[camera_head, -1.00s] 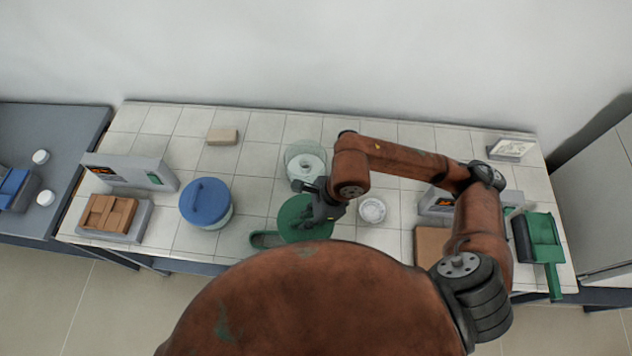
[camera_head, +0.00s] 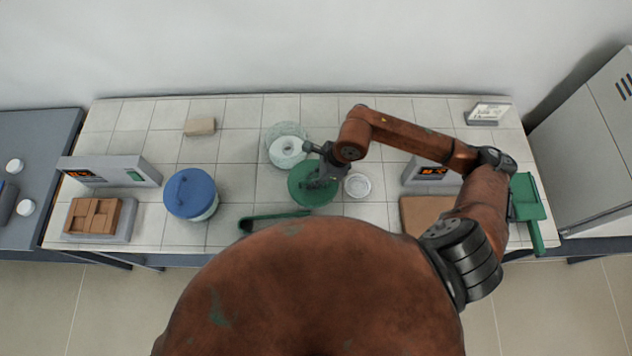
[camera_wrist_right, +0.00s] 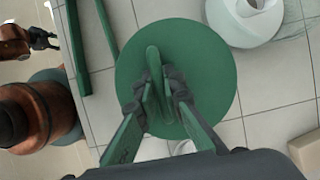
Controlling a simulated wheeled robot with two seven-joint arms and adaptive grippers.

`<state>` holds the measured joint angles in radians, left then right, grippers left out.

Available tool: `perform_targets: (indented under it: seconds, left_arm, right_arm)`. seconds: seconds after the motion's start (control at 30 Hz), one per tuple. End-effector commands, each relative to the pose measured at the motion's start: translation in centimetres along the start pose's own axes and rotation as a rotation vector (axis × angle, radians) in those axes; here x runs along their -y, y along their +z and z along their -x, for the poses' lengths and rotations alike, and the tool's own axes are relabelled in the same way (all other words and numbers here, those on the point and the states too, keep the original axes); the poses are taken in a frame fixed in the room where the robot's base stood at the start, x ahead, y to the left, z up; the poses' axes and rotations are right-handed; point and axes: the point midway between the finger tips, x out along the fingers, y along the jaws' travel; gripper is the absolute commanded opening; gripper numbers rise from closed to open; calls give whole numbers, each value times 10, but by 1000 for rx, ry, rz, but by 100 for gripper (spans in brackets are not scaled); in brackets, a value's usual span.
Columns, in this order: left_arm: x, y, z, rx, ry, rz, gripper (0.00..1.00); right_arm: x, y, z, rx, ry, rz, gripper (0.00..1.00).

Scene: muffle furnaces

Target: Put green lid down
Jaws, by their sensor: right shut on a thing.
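The green lid (camera_head: 300,198) is round with a bar handle on top. My right gripper (camera_head: 322,180) is shut on that handle. In the right wrist view the right gripper (camera_wrist_right: 158,88) has a finger on each side of the handle, and the lid (camera_wrist_right: 208,55) looks flat beneath it. The lid is in front of the clear glass vessel with a white part (camera_head: 285,152) and left of a small white dish (camera_head: 357,186). I cannot tell whether the lid touches the table. Dark fingers of what seems my left gripper (camera_wrist_right: 42,38) show in the right wrist view; their state is unclear.
Green tongs (camera_head: 275,218) lie in front of the lid, partly hidden by my body. A blue-lidded pot (camera_head: 190,193) stands left. A brown board (camera_head: 425,212) and a green scoop-like tool (camera_head: 527,200) are right. Tiles between pot and lid are mostly bare.

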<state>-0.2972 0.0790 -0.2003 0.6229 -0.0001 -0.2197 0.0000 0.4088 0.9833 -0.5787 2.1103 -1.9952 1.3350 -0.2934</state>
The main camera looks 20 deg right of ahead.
Motion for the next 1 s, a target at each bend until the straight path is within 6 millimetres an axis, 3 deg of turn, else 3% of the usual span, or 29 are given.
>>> perform_targets:
  seconds: [0.33,0.53,0.77,0.8,1.0]
  left_arm:
    - [0,5,1,6,0,1,40]
    - [1,4,5,6,-1,1,40]
    - [1,4,5,6,-1,1,40]
    - [1,4,5,6,-1,1,40]
    - [1,4,5,6,-1,1,40]
  right_arm:
    - [16,-19,-18,-1,0,-3,0]
    - [16,-29,-43,1,1,-1,0]
    - [16,-31,-46,0,-1,1,0]
    - [16,-31,-46,0,-1,1,11]
    - [16,-31,-46,0,-1,1,25]
